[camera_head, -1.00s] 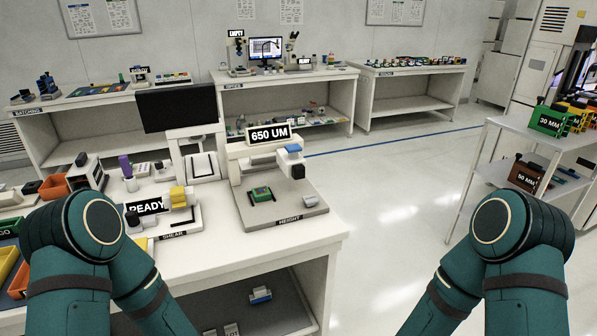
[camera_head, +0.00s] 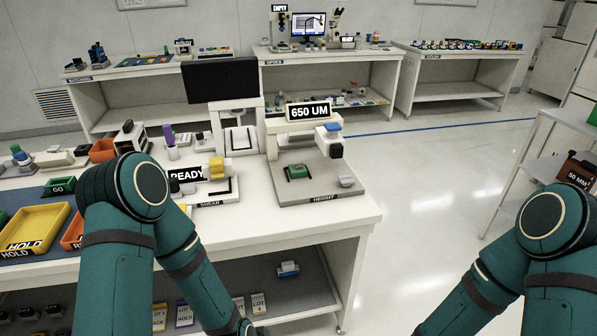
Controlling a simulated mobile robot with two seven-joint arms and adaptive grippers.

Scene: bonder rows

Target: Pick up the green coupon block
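The green coupon block (camera_head: 298,171) sits on the grey plate of the height gauge (camera_head: 318,187), under its arm. The gauge bears a "650 UM" display (camera_head: 309,112) and a "HEIGHT" label at its front. The block shows a dark base and a small yellowish patch. My two teal arms come down at the left and right of the head view. Both grippers are outside the frame, so their state does not show. Neither arm is near the block.
The shear station (camera_head: 211,185) with a "READY" sign stands left of the gauge. A black monitor (camera_head: 222,80) rises behind. Open floor (camera_head: 430,180) is on the right, before a shelf cart (camera_head: 545,150).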

